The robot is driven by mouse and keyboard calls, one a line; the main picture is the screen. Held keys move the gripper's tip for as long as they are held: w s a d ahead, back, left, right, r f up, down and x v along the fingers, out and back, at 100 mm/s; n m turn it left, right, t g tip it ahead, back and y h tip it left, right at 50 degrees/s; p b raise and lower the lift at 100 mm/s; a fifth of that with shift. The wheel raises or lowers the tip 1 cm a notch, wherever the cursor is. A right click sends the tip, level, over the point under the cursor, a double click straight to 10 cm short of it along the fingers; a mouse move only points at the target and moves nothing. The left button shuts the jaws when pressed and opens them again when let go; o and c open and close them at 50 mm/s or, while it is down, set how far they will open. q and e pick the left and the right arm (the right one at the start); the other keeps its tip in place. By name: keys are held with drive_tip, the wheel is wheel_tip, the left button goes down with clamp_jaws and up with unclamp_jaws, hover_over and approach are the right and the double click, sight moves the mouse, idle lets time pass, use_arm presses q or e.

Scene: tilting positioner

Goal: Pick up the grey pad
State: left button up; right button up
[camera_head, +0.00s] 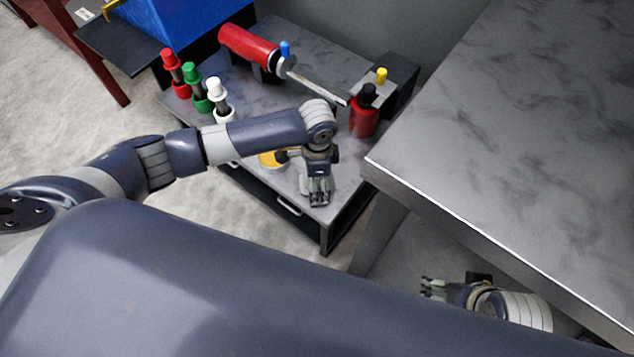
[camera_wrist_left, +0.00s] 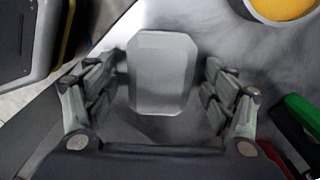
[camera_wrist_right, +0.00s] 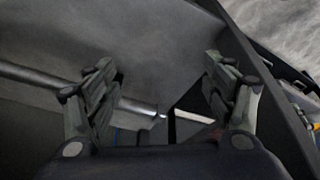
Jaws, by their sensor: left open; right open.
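The grey pad (camera_wrist_left: 162,75) is a light grey block with cut corners, seen from above in the left wrist view. It lies between the two fingers of my left gripper (camera_wrist_left: 158,98), with a gap to the finger on either side. In the head view my left gripper (camera_head: 319,198) points down over the near corner of the low table and mostly hides the pad. My left gripper is open. My right gripper (camera_head: 432,287) is open and empty, low beside the large grey table; its fingers also show in the right wrist view (camera_wrist_right: 163,92).
The low table (camera_head: 341,178) carries red, green and white posts (camera_head: 192,82), a red cylinder (camera_head: 249,46), a red-and-black canister (camera_head: 364,112) and a yellow round thing (camera_head: 268,160). The large grey table (camera_head: 520,130) stands to the right, its edge above my right gripper.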

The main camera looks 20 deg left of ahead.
use_arm(q)
drive_tip(key=c, duration=1.3)
drive_tip(key=shift+o, duration=0.2)
drive_tip(key=shift+r, duration=0.1)
